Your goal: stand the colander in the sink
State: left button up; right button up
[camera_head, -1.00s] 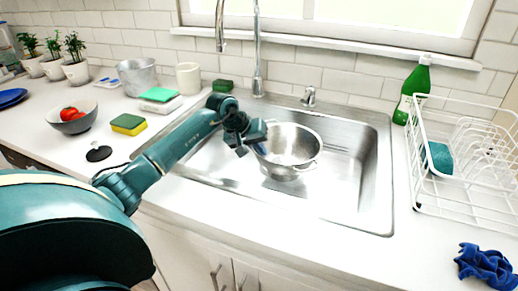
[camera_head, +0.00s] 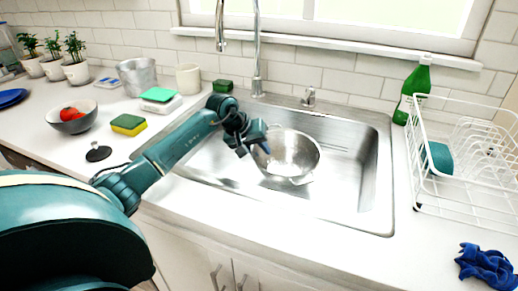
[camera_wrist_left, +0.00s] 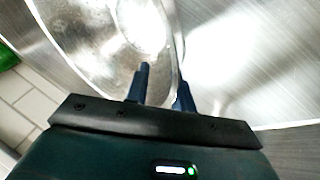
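The metal colander (camera_head: 293,155) is inside the sink basin (camera_head: 345,190), tilted a little, with its open top facing up. It also shows in the left wrist view (camera_wrist_left: 105,50). My left gripper (camera_head: 253,149) is at the colander's left rim. In the left wrist view its two blue fingers (camera_wrist_left: 162,88) are apart, one over the colander's inside and one by its outer edge, with the rim between them. A gap shows beside the rim, so the fingers look open. The colander's underside is hidden. My right gripper is not in view.
The faucet (camera_head: 257,60) rises behind the sink. A white dish rack (camera_head: 465,190) and a green bottle (camera_head: 416,88) stand at the right, with a blue cloth (camera_head: 485,265) in front. A sponge (camera_head: 128,124), a black stopper (camera_head: 98,153) and a bowl (camera_head: 72,122) are at the left.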

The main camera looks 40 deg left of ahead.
pick_arm(q)
jog(key=v, duration=1.2)
jog(key=shift+r+b, duration=0.35)
